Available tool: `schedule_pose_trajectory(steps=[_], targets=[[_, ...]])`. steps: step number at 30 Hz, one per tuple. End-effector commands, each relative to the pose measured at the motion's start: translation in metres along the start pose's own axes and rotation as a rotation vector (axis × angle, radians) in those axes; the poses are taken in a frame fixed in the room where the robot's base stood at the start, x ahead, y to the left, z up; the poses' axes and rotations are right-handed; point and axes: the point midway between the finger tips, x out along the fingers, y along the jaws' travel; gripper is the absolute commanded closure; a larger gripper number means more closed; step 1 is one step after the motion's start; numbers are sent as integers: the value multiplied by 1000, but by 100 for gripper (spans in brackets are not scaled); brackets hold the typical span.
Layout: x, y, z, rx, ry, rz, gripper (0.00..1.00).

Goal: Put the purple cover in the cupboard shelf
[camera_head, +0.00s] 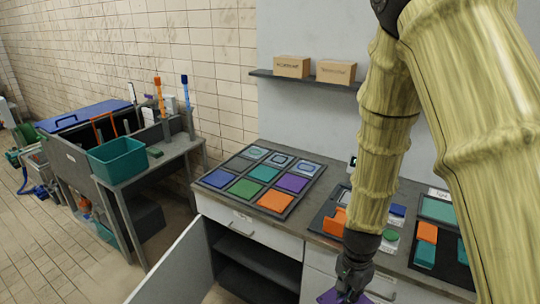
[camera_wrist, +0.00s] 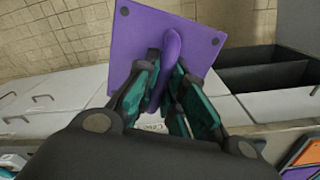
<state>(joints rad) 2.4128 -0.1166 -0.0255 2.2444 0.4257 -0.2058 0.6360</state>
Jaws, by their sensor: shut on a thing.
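The purple cover (camera_wrist: 187,32) is a flat square plate with dark corner dots and a raised purple handle. My gripper (camera_wrist: 166,82) is shut on that handle, with teal pads on either side, in the wrist view. In the head view my gripper (camera_head: 346,284) is low in front of the counter, and only part of the cover (camera_head: 330,297) shows at the bottom edge. The open cupboard (camera_head: 256,248) with its dark shelf is to the left of my gripper; it also shows at the right of the wrist view (camera_wrist: 262,77). Its inside looks empty where visible.
The cupboard's white door (camera_head: 178,268) stands open at the left. Above is the counter with a tray of coloured tiles (camera_head: 228,197), including a purple one. More coloured parts (camera_head: 425,254) lie to the right. A teal bin (camera_head: 118,162) stands on a side table.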

Motion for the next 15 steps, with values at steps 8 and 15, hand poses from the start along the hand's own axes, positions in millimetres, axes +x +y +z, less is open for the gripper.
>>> schedule_pose_trajectory(steps=[8, 15], targets=[[48, -31, 0, -507, 0, -9, 100], [78, -50, 2, -852, 4, -22, 100]])
